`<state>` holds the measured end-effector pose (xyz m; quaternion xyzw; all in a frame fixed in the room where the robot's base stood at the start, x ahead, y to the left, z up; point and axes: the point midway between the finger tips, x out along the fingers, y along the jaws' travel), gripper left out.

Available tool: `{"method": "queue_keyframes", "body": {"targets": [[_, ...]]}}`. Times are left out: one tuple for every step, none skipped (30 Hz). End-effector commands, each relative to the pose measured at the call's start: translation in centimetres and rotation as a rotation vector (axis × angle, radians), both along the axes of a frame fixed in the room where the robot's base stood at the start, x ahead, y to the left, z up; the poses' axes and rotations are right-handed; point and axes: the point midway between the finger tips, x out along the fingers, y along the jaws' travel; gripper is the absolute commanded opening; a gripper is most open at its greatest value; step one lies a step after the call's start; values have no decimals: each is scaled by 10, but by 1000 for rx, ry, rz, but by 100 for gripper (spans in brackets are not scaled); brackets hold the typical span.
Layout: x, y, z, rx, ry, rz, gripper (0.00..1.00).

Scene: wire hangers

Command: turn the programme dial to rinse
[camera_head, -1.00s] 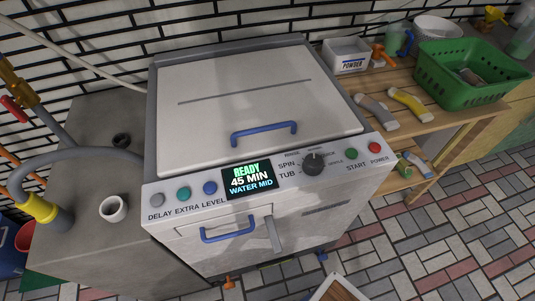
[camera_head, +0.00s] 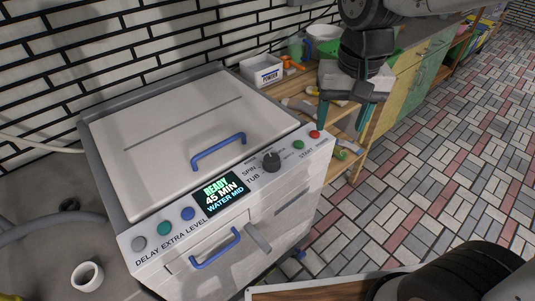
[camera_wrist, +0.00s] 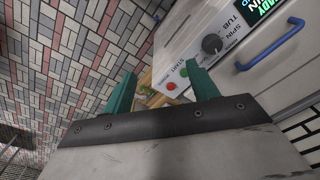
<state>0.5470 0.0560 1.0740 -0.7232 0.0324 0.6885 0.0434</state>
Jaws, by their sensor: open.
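The programme dial (camera_head: 271,161) is a dark round knob on the front panel of the white washing machine (camera_head: 165,140). Small labels ring it, too small to read. The dial also shows in the wrist view (camera_wrist: 212,44), beside the words SPIN and TUB. The display (camera_head: 220,195) reads READY, 45 MIN, WATER MID. My gripper (camera_head: 343,122) is to the right of the machine's panel, apart from the dial. Its green fingers (camera_wrist: 158,88) are spread and empty in the wrist view.
Green start (camera_head: 299,145) and red power (camera_head: 314,134) buttons sit right of the dial. A blue lid handle (camera_head: 218,152) stands up behind the panel. Tiled floor in front is largely open.

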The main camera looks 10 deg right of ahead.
Motion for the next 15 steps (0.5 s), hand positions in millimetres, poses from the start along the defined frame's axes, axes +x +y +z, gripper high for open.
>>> {"method": "queue_keyframes", "body": {"targets": [[15, 20, -12, -3, 18, -2, 59], [23, 31, -18, -3, 23, -11, 59], [32, 45, -27, -4, 28, -23, 59], [38, 55, -33, -5, 32, -30, 59], [43, 65, -39, -5, 35, -37, 59], [50, 77, -47, -7, 40, -47, 59], [53, 85, -53, -8, 42, -52, 59], [57, 93, -58, -8, 44, -59, 59], [60, 102, -64, -9, 46, -64, 59], [62, 107, -68, -10, 49, -68, 59], [63, 112, -71, -10, 49, -72, 59], [65, 116, -74, -11, 51, -76, 59], [66, 119, -77, -11, 51, -78, 59], [67, 121, -79, -11, 51, -81, 59], [67, 122, -82, -11, 52, -83, 59]]}}
